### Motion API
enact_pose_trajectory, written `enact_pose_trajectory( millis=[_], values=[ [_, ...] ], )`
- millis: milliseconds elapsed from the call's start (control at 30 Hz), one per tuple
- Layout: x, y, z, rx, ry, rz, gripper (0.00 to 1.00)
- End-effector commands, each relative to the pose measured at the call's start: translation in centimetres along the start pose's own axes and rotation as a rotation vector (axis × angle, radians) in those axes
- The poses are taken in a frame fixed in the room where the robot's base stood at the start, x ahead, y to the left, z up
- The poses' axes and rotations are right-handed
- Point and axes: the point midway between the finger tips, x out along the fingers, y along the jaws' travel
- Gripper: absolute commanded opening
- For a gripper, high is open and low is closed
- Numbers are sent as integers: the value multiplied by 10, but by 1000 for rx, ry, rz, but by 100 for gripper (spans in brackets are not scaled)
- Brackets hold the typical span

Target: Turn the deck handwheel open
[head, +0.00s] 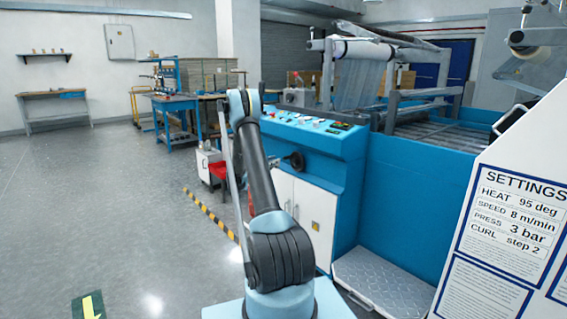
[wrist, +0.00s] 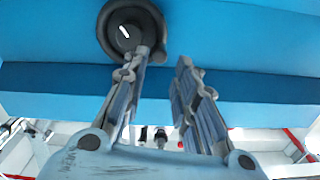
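The deck handwheel is a dark round wheel (head: 297,160) on the front of the blue machine cabinet. In the wrist view the handwheel (wrist: 122,22) shows at the top, left of centre, with a pale mark on its hub. My gripper (wrist: 168,60) is open, its two fingers apart and pointing at the blue panel. The left fingertip overlaps the wheel's lower right rim in the picture; I cannot tell if they touch. A dark piece of the wheel shows just right of that fingertip. The right finger is clear of the wheel. In the head view the gripper is small and partly hidden by my arm.
The blue console (head: 315,128) has buttons on top and white cabinet doors (head: 300,205) below. A metal step (head: 382,283) lies at its foot. A white settings board (head: 515,215) stands at the right. The grey floor (head: 100,200) at left is open.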

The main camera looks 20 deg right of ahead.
Motion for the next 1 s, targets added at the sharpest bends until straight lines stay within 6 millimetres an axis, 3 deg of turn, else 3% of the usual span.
enact_pose_trajectory(
  millis=[200,400,600,900,1000],
  values=[
    [40,1,0,0,0,2,26],
    [66,1,0,0,0,1,26],
    [78,0,0,0,0,0,26],
    [79,-1,0,0,0,-1,26],
    [79,-1,0,0,0,-1,6]
  ],
)
